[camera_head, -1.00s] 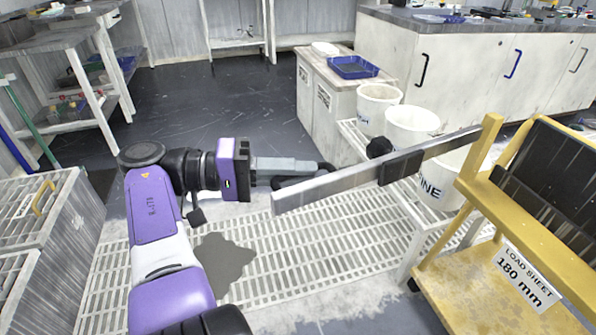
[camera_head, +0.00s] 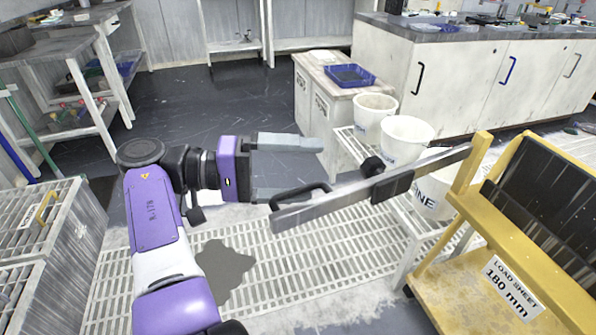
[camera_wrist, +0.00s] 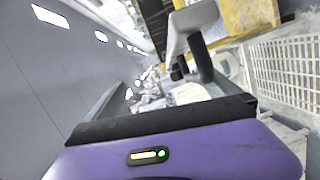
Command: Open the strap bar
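The strap bar (camera_head: 345,197) is a long grey metal bar. It stands swung out to the left from the yellow rack (camera_head: 463,187), with its free end over the floor grating. A black handle (camera_head: 302,192) sits near its free end; it also shows in the wrist view (camera_wrist: 202,58). My gripper (camera_head: 300,168) is open, its two grey fingers spread wide. The lower finger is right beside the handle and partly hidden by it; I cannot tell if they touch. The upper finger is well clear of the handle.
Dark sheets (camera_head: 555,200) lean in the yellow rack. White buckets (camera_head: 405,140) stand on a low stand behind the bar. A cabinet with a blue tray (camera_head: 350,76) is further back. A slatted crate (camera_head: 45,225) is at left.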

